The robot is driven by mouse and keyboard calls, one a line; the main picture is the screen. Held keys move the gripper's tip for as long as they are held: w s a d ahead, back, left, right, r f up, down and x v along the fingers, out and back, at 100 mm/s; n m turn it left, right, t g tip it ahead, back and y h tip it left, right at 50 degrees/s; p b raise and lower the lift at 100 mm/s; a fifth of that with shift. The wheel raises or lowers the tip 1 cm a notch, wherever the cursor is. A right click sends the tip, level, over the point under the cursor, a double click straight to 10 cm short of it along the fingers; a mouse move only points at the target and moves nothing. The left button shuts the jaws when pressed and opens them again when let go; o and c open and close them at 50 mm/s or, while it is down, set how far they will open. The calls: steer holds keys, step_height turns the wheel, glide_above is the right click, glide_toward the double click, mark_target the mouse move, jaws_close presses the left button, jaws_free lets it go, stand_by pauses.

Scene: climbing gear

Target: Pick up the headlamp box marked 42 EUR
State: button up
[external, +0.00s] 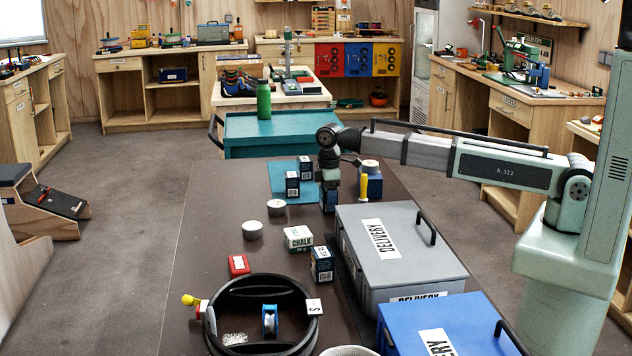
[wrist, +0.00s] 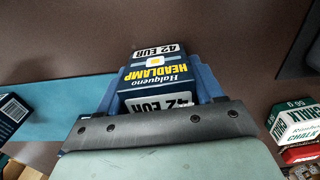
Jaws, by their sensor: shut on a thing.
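The headlamp box marked 42 EUR (wrist: 156,72) is dark blue with yellow and white print. In the wrist view it sits between the two blue fingers of my gripper (wrist: 160,88), which is shut on it. The near part of the box is hidden behind the wrist housing. In the external view my gripper (external: 329,195) points down at the right edge of the teal mat (external: 279,177). The fingers mostly cover the box there, and I cannot tell whether it touches the table.
Dark small boxes (external: 292,185) stand on the mat to the left. A yellow-handled tool (external: 363,188) is close on the right. A grey delivery case (external: 395,250), a chalk box (external: 298,238) and another dark box (external: 321,264) are nearer the camera.

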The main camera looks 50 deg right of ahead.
steer(key=shift+c, duration=0.8)
steer(key=shift+r, duration=0.1)
